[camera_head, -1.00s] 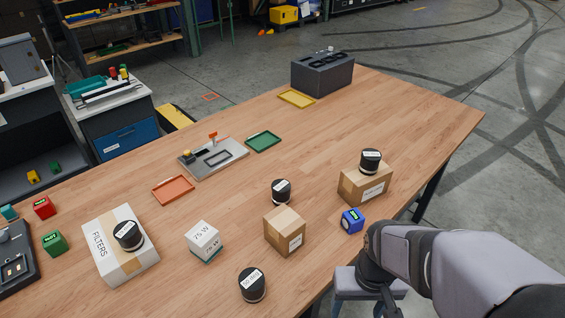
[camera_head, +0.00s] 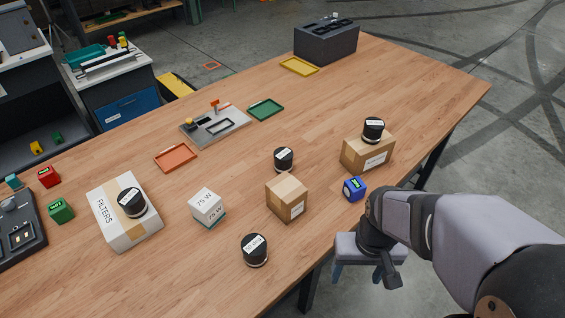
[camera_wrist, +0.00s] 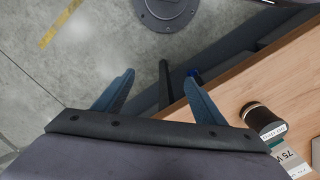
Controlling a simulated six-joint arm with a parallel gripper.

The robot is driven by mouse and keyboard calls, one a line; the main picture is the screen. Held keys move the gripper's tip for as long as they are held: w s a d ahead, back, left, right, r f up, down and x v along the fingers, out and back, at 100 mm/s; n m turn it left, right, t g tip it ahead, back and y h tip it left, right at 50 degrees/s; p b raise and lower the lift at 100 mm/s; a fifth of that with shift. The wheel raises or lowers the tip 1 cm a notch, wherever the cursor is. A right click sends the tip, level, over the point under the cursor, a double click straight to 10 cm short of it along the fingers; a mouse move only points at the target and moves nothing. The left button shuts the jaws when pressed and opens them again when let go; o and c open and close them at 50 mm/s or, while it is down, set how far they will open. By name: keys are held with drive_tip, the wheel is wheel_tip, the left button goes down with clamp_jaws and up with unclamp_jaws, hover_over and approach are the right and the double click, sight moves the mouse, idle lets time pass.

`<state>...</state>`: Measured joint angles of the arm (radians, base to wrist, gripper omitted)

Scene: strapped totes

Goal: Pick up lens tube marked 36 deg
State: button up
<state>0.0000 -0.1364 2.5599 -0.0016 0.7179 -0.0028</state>
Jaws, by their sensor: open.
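Several black lens tubes with white labels stand upright: one near the front table edge (camera_head: 255,250), one behind the small carton (camera_head: 284,159), one on the right carton (camera_head: 373,130), and one on the FILTERS box (camera_head: 132,203). The labels are too small to read surely, so I cannot tell which is marked 36 deg. My gripper (camera_head: 357,280) hangs beyond the front table edge, apart from every tube. In the wrist view its blue fingers (camera_wrist: 160,76) are spread with nothing held; one lens tube (camera_wrist: 263,118) shows at the right on the table.
The small carton (camera_head: 287,198), right carton (camera_head: 368,155), blue cube (camera_head: 354,188) and white 75 W box (camera_head: 207,207) stand near the tubes. The FILTERS box (camera_head: 112,226) is at left. Coloured trays and a dark rack (camera_head: 326,44) lie farther back.

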sight(276, 162)
drive_tip(key=shift+o, duration=0.5)
